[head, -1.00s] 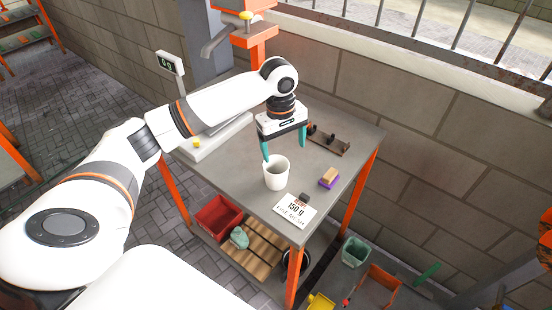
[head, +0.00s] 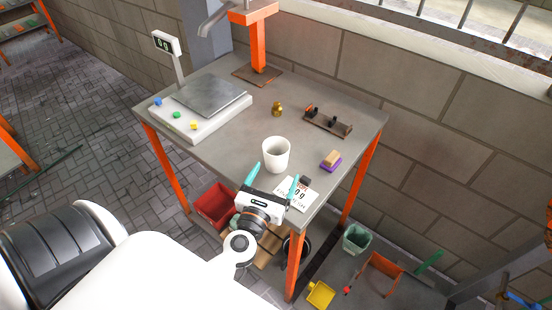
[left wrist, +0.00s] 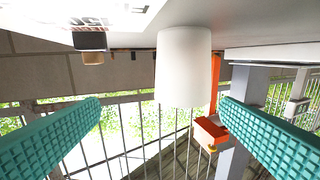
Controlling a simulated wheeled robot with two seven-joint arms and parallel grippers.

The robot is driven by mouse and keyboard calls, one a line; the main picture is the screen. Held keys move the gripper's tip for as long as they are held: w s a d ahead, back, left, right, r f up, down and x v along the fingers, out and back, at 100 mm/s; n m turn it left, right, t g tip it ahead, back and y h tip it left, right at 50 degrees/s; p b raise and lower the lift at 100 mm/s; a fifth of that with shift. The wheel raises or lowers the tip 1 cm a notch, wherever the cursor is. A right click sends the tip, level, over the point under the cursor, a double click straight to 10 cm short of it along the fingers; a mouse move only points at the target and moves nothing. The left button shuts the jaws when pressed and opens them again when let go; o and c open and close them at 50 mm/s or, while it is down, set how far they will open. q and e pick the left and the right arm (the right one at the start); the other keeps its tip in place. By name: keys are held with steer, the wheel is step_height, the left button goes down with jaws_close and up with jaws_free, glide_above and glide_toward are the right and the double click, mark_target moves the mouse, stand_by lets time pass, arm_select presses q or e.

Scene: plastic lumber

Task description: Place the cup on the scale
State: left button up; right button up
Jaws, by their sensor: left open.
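A white cup (head: 276,154) stands upright on the grey table, near its front middle. The scale (head: 205,105), with a grey plate and a display on a post (head: 166,43), stands at the table's left; its plate is empty. My left gripper (head: 273,178) is open at the table's front edge, its teal fingers pointing toward the cup, which is just beyond the fingertips. In the left wrist view the cup (left wrist: 183,65) appears ahead between the two open fingers, apparently not touched. My right gripper is not in view.
A label card (head: 296,193) with a small dark block lies right of the gripper. A brass weight (head: 277,109), a rack (head: 328,122) and a sponge-like block (head: 331,160) stand on the table. An orange post (head: 262,45) rises behind. The tabletop between cup and scale is clear.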

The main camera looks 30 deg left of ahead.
arm_select(q)
steer(key=shift+s+a+f+n+g+y, duration=0.4)
steer(key=shift+s+a+n+y, duration=0.15)
steer(key=shift+a, duration=0.25)
steer(key=shift+w+a, duration=0.25)
steer(key=shift+a, duration=0.05)
steer(key=p, duration=0.2)
glide_toward(279, 144)
steer(key=x, duration=0.3)
steer(key=shift+p+x, duration=0.85)
steer(key=shift+x, duration=2.2)
steer(key=shift+s+r, duration=0.1)
steer(key=c, duration=1.1)
steer(key=shift+c, duration=0.2)
steer(key=shift+r, duration=0.1)
